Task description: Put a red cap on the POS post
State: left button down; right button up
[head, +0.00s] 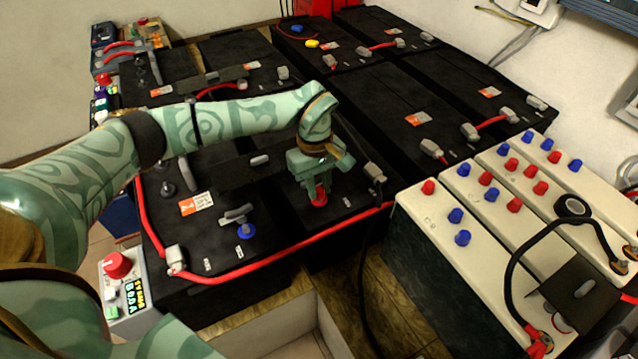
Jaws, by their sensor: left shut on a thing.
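My left gripper (318,188) points down over the front middle black battery (350,222) and is shut on a red cap (320,199). The cap is low, close to the battery top. The fingers hide part of it, and I cannot tell whether it touches a post. The POS post cannot be made out; small white tags (347,203) near the cap are too small to read. A blue cap (246,231) sits on the front left black battery (225,285). My right gripper is not in view.
A red cable (290,246) runs along the front of the black batteries. Cream batteries (440,225) with several red and blue caps stand at the right. A grey control box with a red button (117,264) stands at the left. A black cable hangs right of the gripper.

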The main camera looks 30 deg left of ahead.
pick_arm(q)
jog(key=shift+f, duration=0.6)
dwell(1.1)
jog(key=c, duration=0.8)
grip_release()
jog(key=shift+o, duration=0.2)
jog(key=shift+r, duration=0.1)
jog(key=shift+r+p, duration=2.7)
jog(key=shift+r, duration=1.25)
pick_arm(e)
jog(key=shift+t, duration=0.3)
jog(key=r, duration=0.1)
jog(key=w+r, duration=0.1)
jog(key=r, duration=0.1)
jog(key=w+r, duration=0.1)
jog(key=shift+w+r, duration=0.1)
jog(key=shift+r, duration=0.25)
pick_arm(q)
jog(key=shift+s+f, duration=0.1)
jog(key=shift+f, duration=0.05)
